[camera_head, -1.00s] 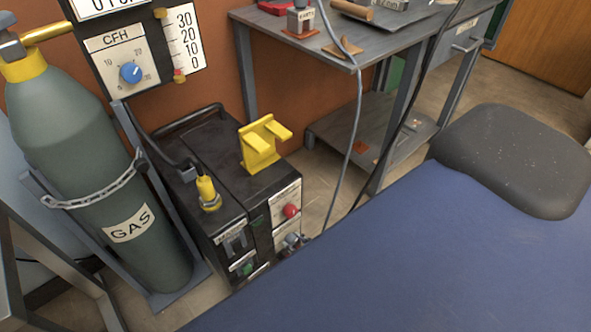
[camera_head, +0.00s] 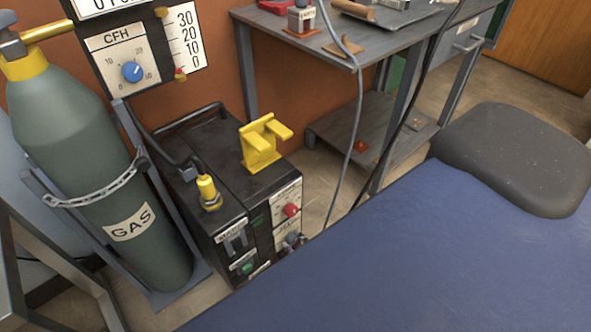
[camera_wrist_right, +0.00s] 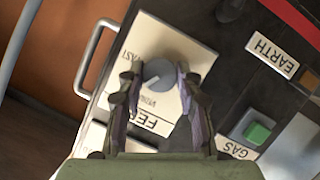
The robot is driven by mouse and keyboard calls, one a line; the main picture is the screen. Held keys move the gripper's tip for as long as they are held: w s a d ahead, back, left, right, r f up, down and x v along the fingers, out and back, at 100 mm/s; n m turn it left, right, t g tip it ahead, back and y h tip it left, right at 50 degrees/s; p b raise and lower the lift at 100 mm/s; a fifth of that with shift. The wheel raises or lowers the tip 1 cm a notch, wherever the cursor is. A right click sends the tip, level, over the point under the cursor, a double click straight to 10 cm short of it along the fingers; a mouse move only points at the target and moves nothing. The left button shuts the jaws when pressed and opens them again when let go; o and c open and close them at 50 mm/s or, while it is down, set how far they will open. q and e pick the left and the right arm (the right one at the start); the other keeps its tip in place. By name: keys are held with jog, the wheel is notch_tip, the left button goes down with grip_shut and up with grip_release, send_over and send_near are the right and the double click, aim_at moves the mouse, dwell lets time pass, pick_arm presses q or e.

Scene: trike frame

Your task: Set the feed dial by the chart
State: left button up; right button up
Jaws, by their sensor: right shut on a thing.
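The feed dial (camera_wrist_right: 158,78) is a round grey-blue knob on a white plate (camera_wrist_right: 150,38) marked FEED in the right wrist view. The word FAST is on the same plate. My right gripper (camera_wrist_right: 159,70) has its fingers on either side of the dial and is shut on it. In the head view the dial area is low on the front of the black machine (camera_head: 180,150), small and partly hidden. The dial's exact setting is hard to read. No chart can be made out. My left gripper is not in view.
On the machine are a red knob (camera_head: 291,210), a green button (camera_wrist_right: 258,133) and a yellow bracket (camera_head: 262,150). A grey bench (camera_head: 300,25) is behind. A cable hangs beside the machine.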

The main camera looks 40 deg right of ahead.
dwell(0.4)
jog(key=o, duration=1.2)
jog(key=shift+c, duration=0.2)
jog(key=shift+s, duration=0.1)
jog(key=v, duration=0.7)
jog(key=shift+s+a, duration=0.15)
jog(key=shift+s, duration=0.2)
jog(key=shift+r, duration=0.1)
